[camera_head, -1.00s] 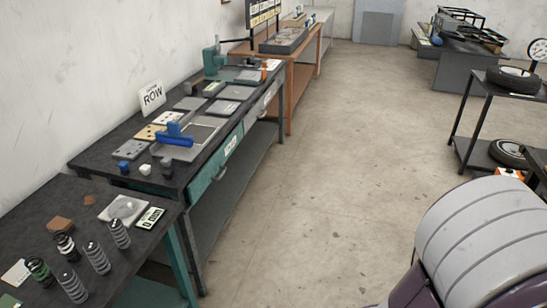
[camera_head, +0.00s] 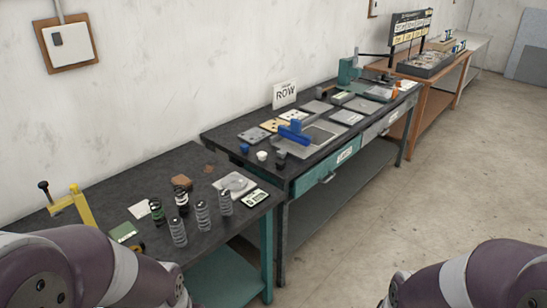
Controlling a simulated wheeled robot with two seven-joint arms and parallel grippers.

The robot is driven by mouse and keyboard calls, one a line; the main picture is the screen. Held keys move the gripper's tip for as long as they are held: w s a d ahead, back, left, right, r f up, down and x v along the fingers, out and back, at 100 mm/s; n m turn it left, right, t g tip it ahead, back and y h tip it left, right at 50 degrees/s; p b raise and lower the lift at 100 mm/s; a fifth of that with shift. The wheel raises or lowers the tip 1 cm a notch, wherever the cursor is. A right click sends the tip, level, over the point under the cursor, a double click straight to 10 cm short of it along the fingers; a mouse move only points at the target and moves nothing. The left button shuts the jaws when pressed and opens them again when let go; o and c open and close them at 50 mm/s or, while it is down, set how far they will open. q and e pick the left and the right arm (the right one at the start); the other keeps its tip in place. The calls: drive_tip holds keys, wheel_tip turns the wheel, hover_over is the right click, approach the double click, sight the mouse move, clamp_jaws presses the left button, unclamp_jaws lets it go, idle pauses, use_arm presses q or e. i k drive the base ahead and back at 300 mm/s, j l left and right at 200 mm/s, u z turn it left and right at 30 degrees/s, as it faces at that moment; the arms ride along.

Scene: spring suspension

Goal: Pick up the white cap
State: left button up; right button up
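The white cap (camera_head: 262,156) is a small pale piece on the near left corner of the dark long bench (camera_head: 218,131). It sits between a small blue cap (camera_head: 244,148) and a small black cap (camera_head: 280,158). Nothing covers it. Links of my left and right arms show at the bottom corners, well in front of the bench. Neither gripper is in view.
A nearer dark table (camera_head: 130,182) carries several springs (camera_head: 202,215), a grey plate (camera_head: 234,183) and a yellow tool (camera_head: 82,207). A blue tool (camera_head: 294,133) and several plates lie behind the caps. The floor (camera_head: 370,240) at the right is clear.

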sight(262, 155)
drive_tip(key=u, duration=0.2)
drive_tip(key=i+l+u, duration=0.1)
drive_tip(key=i+l, duration=0.25)
drive_tip(key=i+l+u, duration=0.15)
drive_tip(key=i+l, duration=0.2)
drive_tip(key=i, duration=0.2)
drive_tip(key=i+l+u, duration=0.1)
drive_tip(key=i+l, duration=0.3)
drive_tip(key=i+l+u, duration=0.1)
drive_tip(key=i+l, duration=0.3)
drive_tip(key=i+l+u, duration=0.1)
drive_tip(key=i+l, duration=0.25)
drive_tip(key=l, duration=0.25)
drive_tip(key=i+l+u, duration=0.15)
drive_tip(key=i+l, duration=0.25)
drive_tip(key=i+l+u, duration=0.1)
drive_tip(key=i+l, duration=0.2)
drive_tip(key=l, duration=0.35)
drive_tip(key=i+l+u, duration=0.1)
drive_tip(key=i+l, duration=0.2)
drive_tip(key=l, duration=0.3)
